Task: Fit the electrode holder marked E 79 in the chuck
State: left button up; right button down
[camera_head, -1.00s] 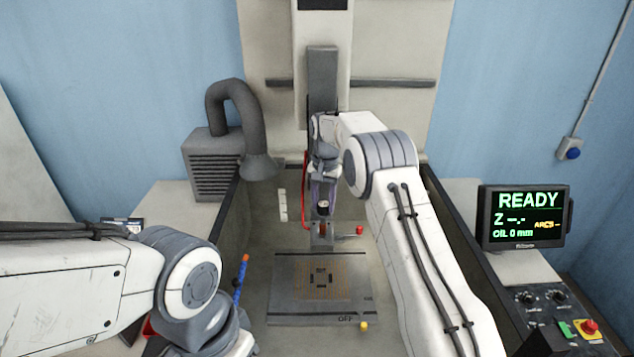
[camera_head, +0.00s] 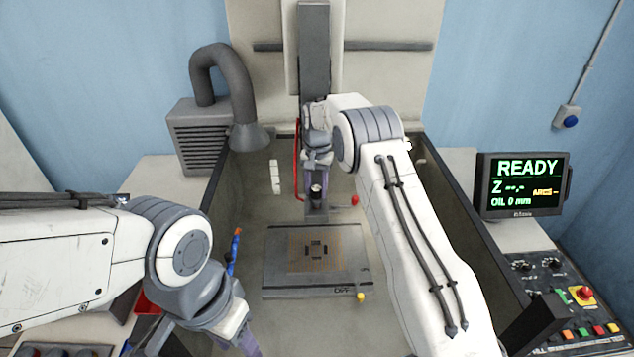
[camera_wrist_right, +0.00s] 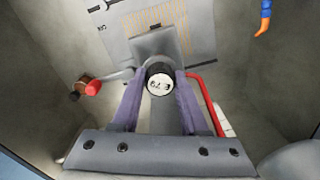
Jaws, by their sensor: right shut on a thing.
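The electrode holder (camera_wrist_right: 160,82) has a white end face marked E 79 and a dark rim. It also shows in the head view (camera_head: 316,190). My right gripper (camera_wrist_right: 158,95) is shut on it, with a purple finger on each side. The grey chuck (camera_wrist_right: 158,45) is right by the holder in the wrist view, and below it in the head view (camera_head: 317,212). I cannot tell whether the holder sits in the chuck, as its far end is hidden. My left gripper (camera_head: 247,342) is cut off at the bottom edge of the head view, its fingertips hidden.
A lever with a red knob (camera_head: 354,200) is beside the chuck, and a red hose (camera_head: 297,160) runs to its left. The worktable plate (camera_head: 316,285) lies in front. A blue nozzle with an orange tip (camera_head: 235,250) stands left. The screen (camera_head: 523,186) reads READY.

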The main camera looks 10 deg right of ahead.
jog(key=shift+s+f, duration=0.1)
jog(key=shift+f, duration=0.45)
jog(key=shift+f+b, duration=0.45)
jog(key=shift+f, duration=0.15)
dwell(0.6)
jog(key=shift+f, duration=0.3)
dwell(0.5)
grip_release()
